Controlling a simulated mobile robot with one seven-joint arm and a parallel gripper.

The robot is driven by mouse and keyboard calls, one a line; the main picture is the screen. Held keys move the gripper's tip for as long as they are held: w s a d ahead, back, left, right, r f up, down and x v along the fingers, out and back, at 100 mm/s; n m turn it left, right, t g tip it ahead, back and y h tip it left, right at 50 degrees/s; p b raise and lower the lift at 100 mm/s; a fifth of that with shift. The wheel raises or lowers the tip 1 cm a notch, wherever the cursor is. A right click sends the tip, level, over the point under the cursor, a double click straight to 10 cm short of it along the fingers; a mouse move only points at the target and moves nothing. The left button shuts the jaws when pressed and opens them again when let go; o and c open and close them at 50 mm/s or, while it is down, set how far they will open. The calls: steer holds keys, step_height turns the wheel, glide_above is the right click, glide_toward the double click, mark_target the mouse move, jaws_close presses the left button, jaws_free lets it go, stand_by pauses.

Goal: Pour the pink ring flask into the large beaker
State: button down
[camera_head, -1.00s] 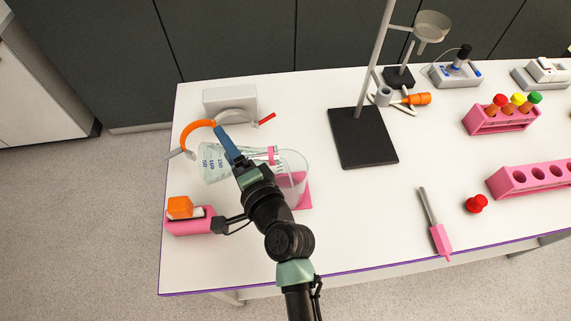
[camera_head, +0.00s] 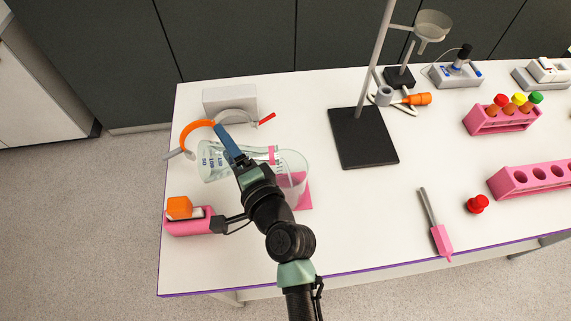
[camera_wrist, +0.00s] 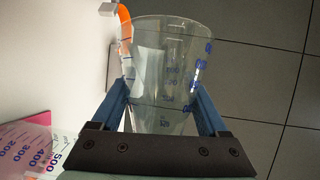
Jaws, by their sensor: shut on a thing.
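My gripper (camera_head: 229,146) is shut on the clear flask (camera_head: 211,164), which has blue graduation marks. The flask is tipped far over, base to the left, neck to the right. A pink ring (camera_head: 272,154) is at its neck, by the large beaker's rim. The large clear beaker (camera_head: 301,165) stands on a pink mat (camera_head: 305,199), partly hidden by my arm. Pink shows through the beaker; I cannot tell liquid from mat. In the wrist view the flask (camera_wrist: 165,70) is between the blue fingers, and the beaker (camera_wrist: 38,150) with its graduations shows at lower left.
A pink holder with an orange block (camera_head: 180,208) is at the front left. Orange-handled goggles or strap (camera_head: 196,127) and a white box (camera_head: 230,98) lie behind the flask. A black-based stand (camera_head: 362,140) is right of the beaker. The table between stand and front edge is mostly clear.

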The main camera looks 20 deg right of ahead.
mark_target(229, 158)
steer(key=shift+r, duration=0.25)
stand_by(0.5)
steer(key=shift+d+m+t+b, duration=0.1)
steer(key=shift+m+t+b, duration=0.35)
steer(key=shift+b, duration=0.4)
stand_by(0.7)
steer(key=shift+r+g+p, duration=0.25)
steer(key=shift+r+p, duration=0.25)
steer(key=shift+p, duration=0.6)
steer(key=f+n+p, duration=0.1)
steer(key=p, duration=0.1)
steer(key=a+f+n+g+h+p, duration=0.1)
steer(key=n+p, duration=0.1)
steer(key=shift+w+a+f+g+p, duration=0.2)
steer(key=shift+f+g+p, duration=0.1)
steer(key=shift+f, duration=0.1)
steer(key=n+p, duration=0.1)
steer(key=p, duration=0.3)
steer(key=d+r+n+g+h+p, duration=0.1)
steer(key=p, duration=0.2)
steer(key=n+h+p, duration=0.1)
steer(key=p, duration=0.3)
steer(key=shift+s+d+r+g+p, duration=0.2)
steer(key=shift+s+d+g+p, duration=0.1)
steer(key=shift+d+g, duration=0.1)
steer(key=shift+n+h+p, duration=0.3)
steer(key=shift+n+p, duration=0.05)
steer(key=shift+p, duration=0.65)
